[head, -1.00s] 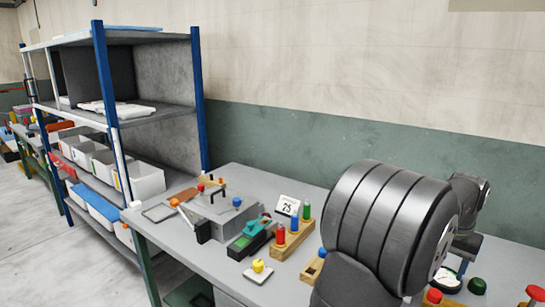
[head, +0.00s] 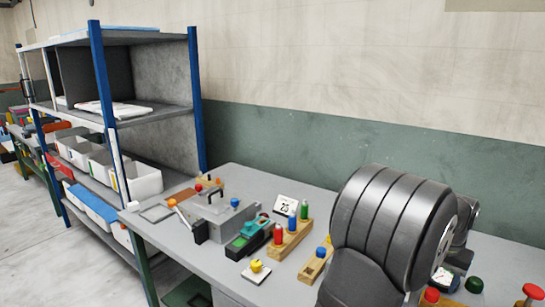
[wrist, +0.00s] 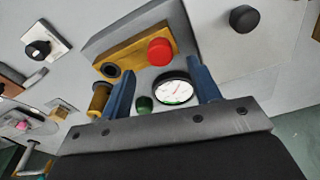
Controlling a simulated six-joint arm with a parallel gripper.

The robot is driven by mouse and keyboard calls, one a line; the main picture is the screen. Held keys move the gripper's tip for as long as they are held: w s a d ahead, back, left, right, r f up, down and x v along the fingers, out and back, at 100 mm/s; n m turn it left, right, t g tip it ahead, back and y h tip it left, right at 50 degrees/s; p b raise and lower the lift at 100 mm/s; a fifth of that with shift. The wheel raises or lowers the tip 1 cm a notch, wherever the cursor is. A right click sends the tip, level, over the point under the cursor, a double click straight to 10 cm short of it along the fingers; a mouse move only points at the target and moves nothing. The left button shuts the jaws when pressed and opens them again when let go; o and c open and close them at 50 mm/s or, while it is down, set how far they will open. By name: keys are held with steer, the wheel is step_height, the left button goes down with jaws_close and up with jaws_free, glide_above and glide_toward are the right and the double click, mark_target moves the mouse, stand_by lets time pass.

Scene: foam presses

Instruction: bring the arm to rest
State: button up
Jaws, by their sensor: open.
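My arm shows as a large grey ribbed link at the right of the head view, over the bench. It hides part of the bench behind it. My gripper (wrist: 160,78) shows in the wrist view with its two blue fingers spread apart. The fingers hold nothing. A round white-faced dial (wrist: 173,89) shows between and beyond them, and I cannot tell the distance to it. The gripper's fingers cannot be made out in the head view.
The grey bench (head: 155,237) carries a grey metal box (head: 217,220), a teal-and-black device (head: 250,235), a wooden block with coloured pegs (head: 291,240) and a yellow-knobbed plate (head: 257,270). A blue-posted shelf (head: 197,100) stands at left. Red (wrist: 160,51) and black (wrist: 244,19) knobs lie near the fingers.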

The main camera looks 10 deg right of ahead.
mark_target(433, 291)
steer(key=f, duration=0.4)
steer(key=shift+w+d+f, duration=0.15)
steer(key=shift+d+f, duration=0.1)
steer(key=shift+f, duration=0.15)
step_height(433, 291, up, 8)
steer(key=shift+f, duration=0.25)
steer(key=shift+o, duration=0.2)
